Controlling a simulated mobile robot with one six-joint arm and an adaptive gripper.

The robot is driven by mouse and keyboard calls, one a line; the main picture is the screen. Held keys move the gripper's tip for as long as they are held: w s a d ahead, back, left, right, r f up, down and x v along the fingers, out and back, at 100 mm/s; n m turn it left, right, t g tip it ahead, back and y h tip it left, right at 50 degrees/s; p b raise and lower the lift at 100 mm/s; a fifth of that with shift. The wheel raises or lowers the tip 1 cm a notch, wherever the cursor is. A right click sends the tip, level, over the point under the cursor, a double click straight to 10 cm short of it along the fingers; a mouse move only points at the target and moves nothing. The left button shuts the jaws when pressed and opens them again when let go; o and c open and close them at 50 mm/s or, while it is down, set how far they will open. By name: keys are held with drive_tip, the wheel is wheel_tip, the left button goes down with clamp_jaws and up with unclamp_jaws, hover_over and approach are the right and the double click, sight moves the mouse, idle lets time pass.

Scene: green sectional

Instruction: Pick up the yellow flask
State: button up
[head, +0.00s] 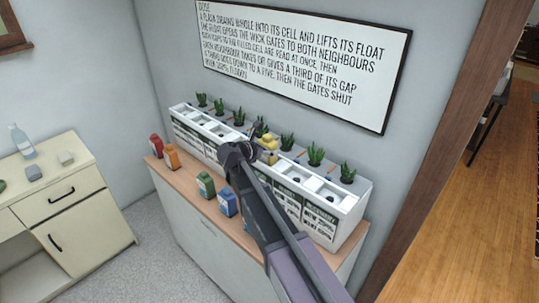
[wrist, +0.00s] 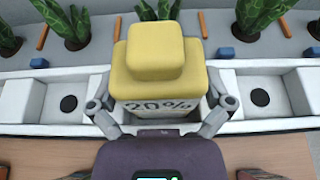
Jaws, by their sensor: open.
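The yellow flask (wrist: 155,66), a squarish block with a smaller block-shaped cap and a "20%" label, stands in or over a cell of the white planter box (wrist: 290,110). In the head view, part of the yellow flask (head: 268,148) shows just past my gripper (head: 240,152). In the wrist view my gripper (wrist: 160,106) is open, with one finger on each side of the flask's lower part. I cannot tell whether the fingers touch it. The flask's base is hidden behind my gripper's body.
Red (head: 156,145), orange (head: 171,157), green (head: 206,185) and blue (head: 227,202) flasks stand along the cabinet's wooden top (head: 186,178). Several potted plants (head: 315,155) line the back of the planter. A text board (head: 300,60) hangs above. A drawer unit (head: 62,190) stands at left.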

sight(265, 139)
idle(0.5)
drive_tip(key=c, duration=0.9)
drive_tip(key=shift+r, duration=0.15)
wheel_tip(265, 139, up, 4)
drive_tip(key=p, duration=0.3)
drive_tip(key=shift+f+p, duration=0.25)
drive_tip(key=shift+p, duration=0.15)
drive_tip(key=s+a, duration=0.2)
drive_tip(key=s, duration=0.2)
drive_tip(key=s+a+r+p, duration=0.1)
drive_tip(key=s+a, duration=0.2)
drive_tip(key=s, duration=0.2)
drive_tip(key=s+a, duration=0.2)
drive_tip(key=s, duration=0.3)
drive_tip(key=shift+s+a+r, duration=0.1)
drive_tip(key=shift+a+r, duration=0.05)
drive_tip(key=shift+a, duration=0.15)
